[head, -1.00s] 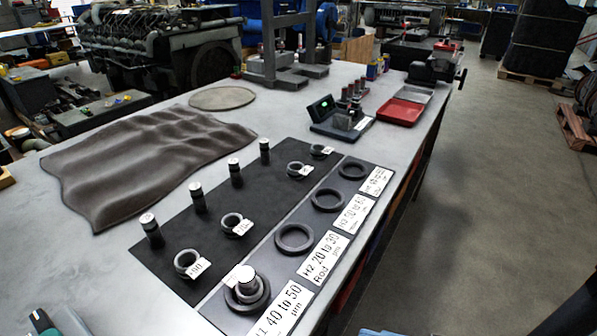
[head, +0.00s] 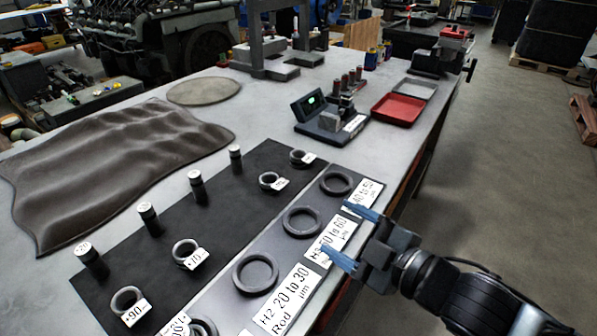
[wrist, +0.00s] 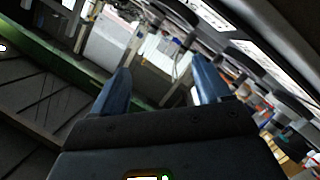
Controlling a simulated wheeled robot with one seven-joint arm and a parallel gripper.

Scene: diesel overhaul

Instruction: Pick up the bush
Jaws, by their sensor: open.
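Small grey ring-shaped bushes with white tags stand on the black mat (head: 215,215): a near one (head: 126,299), a second (head: 185,250), a third (head: 268,180) and a far one (head: 299,156). Which one is the bush of the task I cannot tell. My gripper (head: 338,233) has blue fingers spread apart, with nothing between them. In the head view it is over the white label cards, right of the bushes and apart from them. In the wrist view the open fingers (wrist: 160,75) face the background room, and no bush shows.
Upright pins (head: 147,217) stand left of the bushes. Dark round rings (head: 302,236) and label cards (head: 285,300) line the right strip. A gauge device (head: 318,118) and red tray (head: 398,110) stand farther back. Open floor lies right of the table.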

